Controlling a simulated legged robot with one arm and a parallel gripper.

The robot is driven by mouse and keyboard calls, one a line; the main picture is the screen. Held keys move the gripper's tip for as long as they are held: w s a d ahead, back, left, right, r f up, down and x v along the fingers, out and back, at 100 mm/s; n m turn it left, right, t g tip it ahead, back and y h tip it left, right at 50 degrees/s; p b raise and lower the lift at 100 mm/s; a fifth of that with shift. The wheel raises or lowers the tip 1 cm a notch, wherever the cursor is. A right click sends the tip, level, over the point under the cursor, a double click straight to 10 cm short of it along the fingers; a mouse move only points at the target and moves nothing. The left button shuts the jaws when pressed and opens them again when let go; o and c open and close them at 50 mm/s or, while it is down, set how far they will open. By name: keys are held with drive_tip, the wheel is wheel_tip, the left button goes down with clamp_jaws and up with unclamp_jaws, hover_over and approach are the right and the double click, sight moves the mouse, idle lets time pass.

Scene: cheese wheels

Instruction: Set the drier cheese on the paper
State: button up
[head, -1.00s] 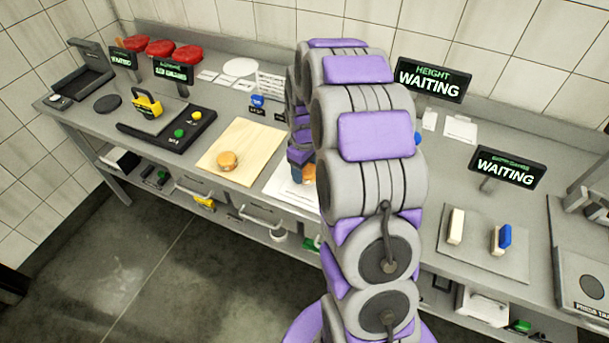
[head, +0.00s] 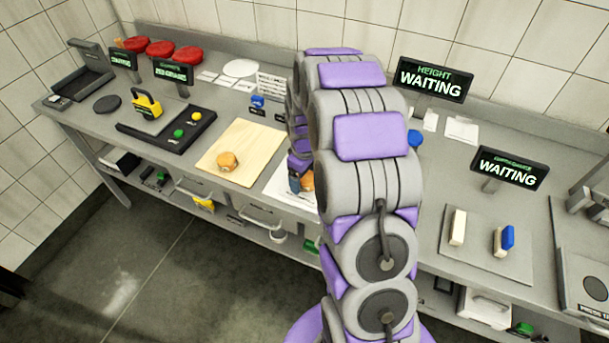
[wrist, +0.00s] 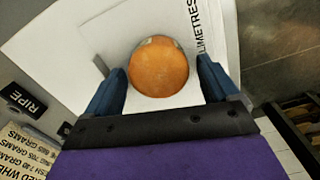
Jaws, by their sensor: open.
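One round orange cheese wheel (wrist: 158,66) lies on the white paper (wrist: 205,22) printed with "MILLIMETRES" lettering. In the wrist view my gripper (wrist: 165,85) is open, with a blue finger on each side of this wheel and white paper showing between. In the head view the same wheel (head: 307,181) shows partly, beside my gripper (head: 297,172), on the white paper (head: 282,190). My arm hides much of that paper. A second cheese wheel (head: 228,161) sits on the wooden board (head: 247,140) to the left.
A black panel with green and yellow buttons (head: 178,133) and a yellow weight (head: 146,103) stand at left. Red wheels (head: 160,48) line the back. Signs (head: 431,79) reading "WAITING" stand at right. A "RIPE" label (wrist: 23,100) lies left in the wrist view.

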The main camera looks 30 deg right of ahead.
drive_tip(key=shift+r, duration=0.15)
wheel_tip(320, 180, up, 11)
drive_tip(key=p, duration=0.3)
drive_tip(key=s+a+r, duration=0.5)
drive_tip(key=s+a+r+m, duration=0.1)
drive_tip(key=s+a, duration=0.2)
drive_tip(key=s, duration=0.6)
drive_tip(key=s+a+r+m+g, duration=0.1)
drive_tip(key=s+a+r+m, duration=0.1)
drive_tip(key=s, duration=0.8)
drive_tip(key=s+a+r+m, duration=0.1)
drive_tip(key=s+a, duration=0.3)
drive_tip(key=s, duration=0.5)
drive_tip(key=shift+s+r+m+g, duration=0.15)
drive_tip(key=shift+r+m+g, duration=0.25)
drive_tip(key=shift+m, duration=0.1)
drive_tip(key=shift+a, duration=0.1)
